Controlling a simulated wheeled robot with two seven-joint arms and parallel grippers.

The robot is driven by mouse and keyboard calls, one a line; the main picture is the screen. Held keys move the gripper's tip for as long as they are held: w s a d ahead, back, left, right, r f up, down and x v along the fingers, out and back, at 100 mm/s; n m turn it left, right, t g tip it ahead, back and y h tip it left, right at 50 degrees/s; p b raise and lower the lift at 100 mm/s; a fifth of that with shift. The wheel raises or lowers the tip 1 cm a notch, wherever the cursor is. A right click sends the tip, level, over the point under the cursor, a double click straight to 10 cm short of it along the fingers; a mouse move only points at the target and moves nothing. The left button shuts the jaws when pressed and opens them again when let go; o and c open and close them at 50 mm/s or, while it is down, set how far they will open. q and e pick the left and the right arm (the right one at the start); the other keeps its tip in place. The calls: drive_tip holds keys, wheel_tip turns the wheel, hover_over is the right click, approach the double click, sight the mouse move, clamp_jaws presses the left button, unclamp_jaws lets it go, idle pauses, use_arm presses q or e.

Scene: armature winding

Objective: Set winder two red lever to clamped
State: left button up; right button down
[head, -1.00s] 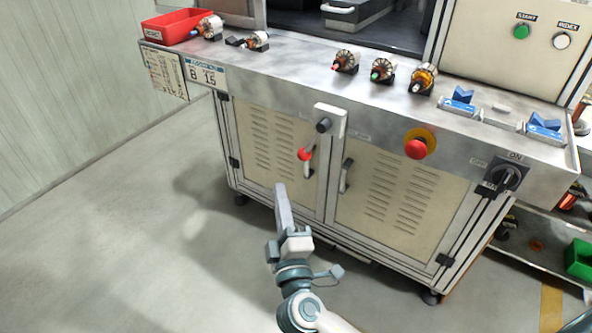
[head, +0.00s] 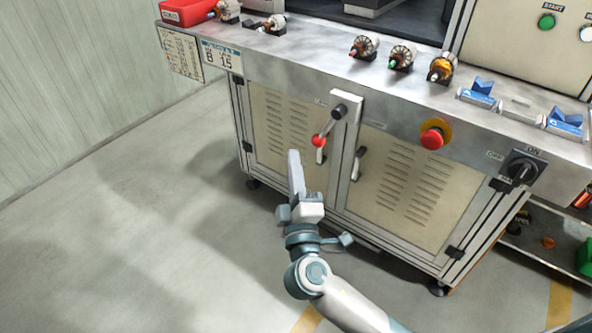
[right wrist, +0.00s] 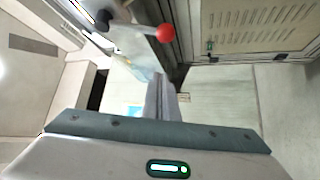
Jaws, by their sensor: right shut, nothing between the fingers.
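The red-knobbed lever (head: 318,141) is mounted on a white plate on the front of the winder cabinet. Its arm slants down and left from a dark pivot (head: 338,112). In the right wrist view the red knob (right wrist: 166,33) shows at the top, just beyond the fingers. My right gripper (head: 294,156) is shut and empty, a little left of and below the knob in the head view, apart from it. Its fingers also show in the right wrist view (right wrist: 160,95). My left gripper is not in view.
A red emergency button (head: 432,138) and a black rotary switch (head: 522,170) sit on the cabinet front to the right. A door handle (head: 357,163) is right of the lever. Several armatures (head: 402,57) and a red bin (head: 188,11) stand on the worktop. Floor is clear at left.

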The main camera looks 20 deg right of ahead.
sight(327, 128)
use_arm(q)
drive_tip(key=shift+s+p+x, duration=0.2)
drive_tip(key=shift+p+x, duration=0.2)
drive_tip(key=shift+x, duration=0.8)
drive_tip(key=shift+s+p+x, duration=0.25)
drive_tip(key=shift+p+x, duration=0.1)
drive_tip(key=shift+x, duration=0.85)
use_arm(e)
drive_tip(key=w+d, duration=0.4)
drive_tip(key=shift+w+d, duration=0.15)
drive_tip(key=shift+d, duration=0.05)
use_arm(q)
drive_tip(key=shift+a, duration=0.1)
use_arm(e)
drive_tip(key=shift+r, duration=0.15)
